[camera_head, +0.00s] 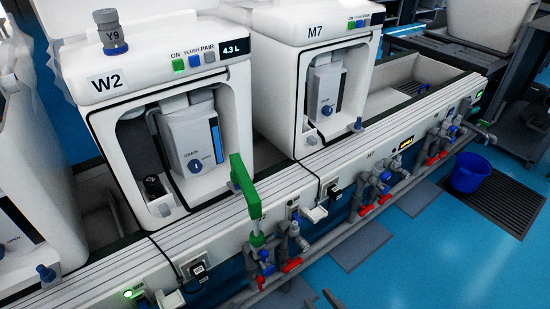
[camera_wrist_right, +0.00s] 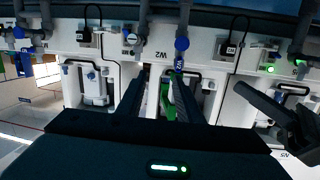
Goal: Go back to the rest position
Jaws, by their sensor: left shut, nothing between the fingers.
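My right gripper (camera_wrist_right: 158,88) shows in the right wrist view, where the scene is upside down. Its two dark fingers are apart, with a gap between them and nothing held. A green lever (camera_wrist_right: 167,95) appears behind that gap. In the head view the same green lever (camera_head: 248,190) stands upright on a valve in front of unit W2, with no gripper at it. A dark arm end on the right of the wrist view looks like my left gripper (camera_wrist_right: 252,92); its fingers are together and empty. In the head view, a small dark tip at the bottom edge is too cropped to identify.
White units W2 (camera_head: 105,82) and M7 (camera_head: 315,33) stand along a grey-white bench. Pipes with blue and red valves (camera_head: 365,209) jut out along its front. A blue bucket (camera_head: 470,174) is on a dark grate (camera_head: 508,207). The blue floor (camera_head: 430,255) is clear at lower right.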

